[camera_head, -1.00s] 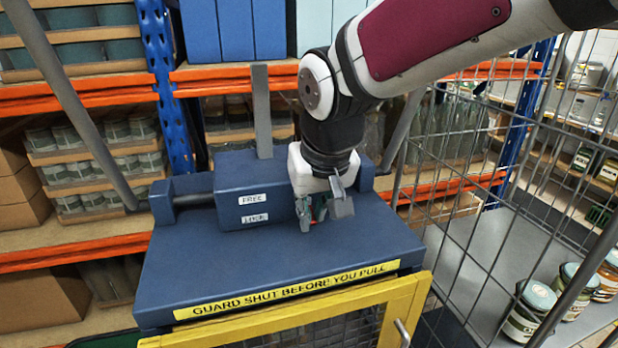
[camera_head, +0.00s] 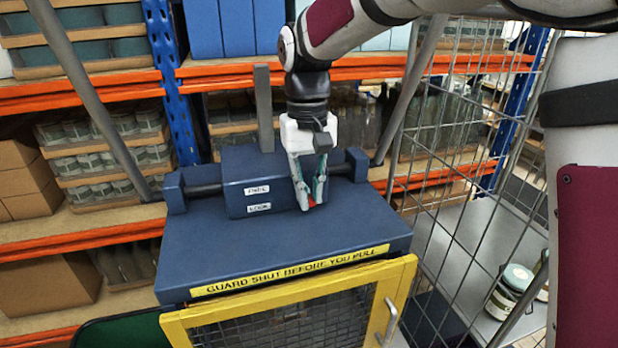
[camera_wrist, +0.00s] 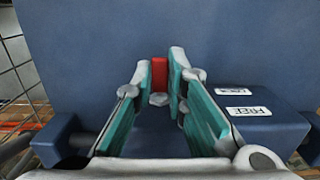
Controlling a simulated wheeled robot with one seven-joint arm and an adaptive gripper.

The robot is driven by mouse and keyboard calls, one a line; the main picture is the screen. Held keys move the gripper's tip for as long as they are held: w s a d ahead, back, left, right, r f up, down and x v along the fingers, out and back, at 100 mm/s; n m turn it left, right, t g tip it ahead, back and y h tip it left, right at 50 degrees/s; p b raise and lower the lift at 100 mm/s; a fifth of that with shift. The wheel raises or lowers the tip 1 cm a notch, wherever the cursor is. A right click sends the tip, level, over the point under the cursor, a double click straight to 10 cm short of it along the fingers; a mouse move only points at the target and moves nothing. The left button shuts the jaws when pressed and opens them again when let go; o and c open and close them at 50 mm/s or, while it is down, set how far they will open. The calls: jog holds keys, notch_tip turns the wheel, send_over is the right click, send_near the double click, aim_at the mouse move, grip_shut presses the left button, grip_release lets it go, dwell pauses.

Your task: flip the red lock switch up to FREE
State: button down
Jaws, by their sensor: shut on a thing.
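The red lock switch shows as a small red piece (camera_head: 311,203) low at the front of the blue housing (camera_head: 235,187), about level with the lower label, LOCK (camera_head: 258,208). The upper label, FREE (camera_head: 257,189), is to its left. My gripper (camera_head: 308,205) reaches down from above and its fingers hide most of the switch. In the wrist view the red switch (camera_wrist: 159,72) sits between the two teal fingertips (camera_wrist: 161,82), and the gripper is shut on it. The FREE label (camera_wrist: 252,111) and LOCK label (camera_wrist: 234,91) lie right of the fingers there.
A blue slab with a yellow strip reading GUARD SHUT BEFORE YOU PULL (camera_head: 290,270) lies below the housing. A yellow mesh guard (camera_head: 185,338) hangs in front. A wire cage (camera_head: 460,130) stands to the right, with jars (camera_head: 512,288) on a grey shelf. Orange-beamed racks are behind.

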jog(key=shift+w, duration=0.1)
jog(key=c, duration=1.6)
grip_release()
